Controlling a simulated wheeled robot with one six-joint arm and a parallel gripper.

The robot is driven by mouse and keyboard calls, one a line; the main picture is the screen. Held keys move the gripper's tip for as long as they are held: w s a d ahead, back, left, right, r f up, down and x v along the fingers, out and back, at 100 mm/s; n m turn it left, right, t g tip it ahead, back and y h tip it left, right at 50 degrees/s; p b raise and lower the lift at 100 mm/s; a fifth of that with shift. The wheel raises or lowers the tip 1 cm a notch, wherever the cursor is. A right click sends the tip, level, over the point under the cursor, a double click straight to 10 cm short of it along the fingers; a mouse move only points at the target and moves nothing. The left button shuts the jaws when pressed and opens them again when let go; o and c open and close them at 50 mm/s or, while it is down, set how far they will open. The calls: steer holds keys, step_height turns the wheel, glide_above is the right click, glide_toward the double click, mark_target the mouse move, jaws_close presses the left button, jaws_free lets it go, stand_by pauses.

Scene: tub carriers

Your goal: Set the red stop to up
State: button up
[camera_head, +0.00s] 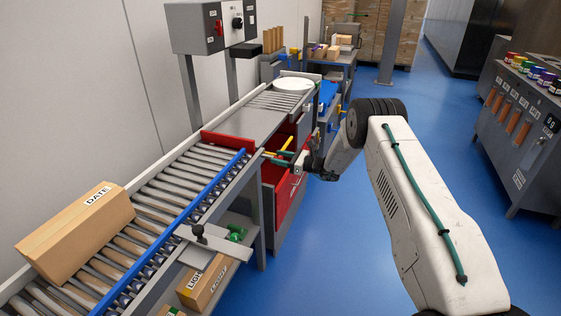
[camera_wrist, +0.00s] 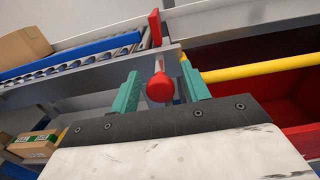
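The red stop (camera_head: 228,141) is a red plate lying across the roller conveyor at its junction with the grey plate section. Its top shows above the rollers, and its end shows above the rail in the wrist view (camera_wrist: 155,27). A round red knob (camera_wrist: 160,89) on a thin lever is in front of the conveyor's side rail. My gripper (camera_wrist: 160,86) has its teal fingers on either side of the knob, with small gaps visible. It is open. In the head view my gripper (camera_head: 288,160) is beside the conveyor, small and partly hidden.
A cardboard box (camera_head: 80,230) marked DATE sits on the rollers at left. A blue rail (camera_head: 185,218) runs along the near side. A black-knobbed lever (camera_head: 198,232) sticks out nearer. An open red drawer (camera_head: 285,195) with yellow parts is below my gripper. Blue floor is clear at right.

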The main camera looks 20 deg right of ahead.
steer(key=shift+f, duration=0.15)
steer(key=shift+s, duration=0.1)
steer(key=v, duration=0.7)
steer(key=shift+d, duration=0.25)
steer(key=shift+s, duration=0.15)
